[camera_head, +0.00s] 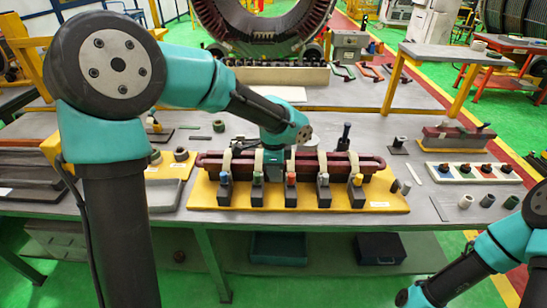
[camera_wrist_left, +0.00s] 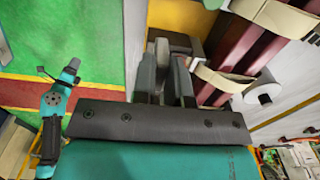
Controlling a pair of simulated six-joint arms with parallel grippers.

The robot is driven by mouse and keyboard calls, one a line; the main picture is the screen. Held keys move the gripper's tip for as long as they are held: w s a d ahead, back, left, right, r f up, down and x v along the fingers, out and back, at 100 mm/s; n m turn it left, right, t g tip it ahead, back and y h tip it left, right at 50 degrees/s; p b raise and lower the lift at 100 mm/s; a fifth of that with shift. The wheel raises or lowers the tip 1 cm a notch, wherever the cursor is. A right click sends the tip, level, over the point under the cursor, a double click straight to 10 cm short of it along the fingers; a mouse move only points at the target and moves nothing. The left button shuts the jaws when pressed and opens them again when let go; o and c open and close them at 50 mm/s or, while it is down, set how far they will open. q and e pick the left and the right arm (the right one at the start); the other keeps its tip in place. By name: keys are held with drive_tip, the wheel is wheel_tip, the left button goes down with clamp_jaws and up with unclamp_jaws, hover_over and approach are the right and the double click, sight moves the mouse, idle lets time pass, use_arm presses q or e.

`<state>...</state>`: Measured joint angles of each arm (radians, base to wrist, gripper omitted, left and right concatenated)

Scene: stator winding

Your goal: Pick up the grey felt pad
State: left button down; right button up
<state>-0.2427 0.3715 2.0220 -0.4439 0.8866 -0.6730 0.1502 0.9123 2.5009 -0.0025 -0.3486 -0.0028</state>
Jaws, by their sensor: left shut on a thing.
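In the head view my left arm reaches over the maroon coil (camera_head: 345,165), and its wrist hides the fingers. In the left wrist view my left gripper (camera_wrist_left: 167,68) is shut on a small grey piece (camera_wrist_left: 161,52), which I take to be the grey felt pad. The fingers cover most of it, so its outline is unclear. A brown block (camera_wrist_left: 186,42) shows just behind the fingertips, and I cannot tell whether they touch. The coil also shows in the left wrist view (camera_wrist_left: 222,60), right of the gripper.
The coil lies on a yellow board (camera_head: 240,198) behind a row of dark clamp posts with coloured tops. Cream straps wrap it. A white tray (camera_head: 470,172) and several grey cylinders stand at the right. Bare grey table (camera_head: 365,130) shows behind the coil.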

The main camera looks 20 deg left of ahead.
use_arm(q)
drive_tip(key=shift+s+d+r, duration=0.1)
drive_tip(key=shift+s+d, duration=0.1)
drive_tip(key=shift+s, duration=0.3)
drive_tip(key=shift+s+d, duration=0.2)
drive_tip(key=shift+s, duration=0.25)
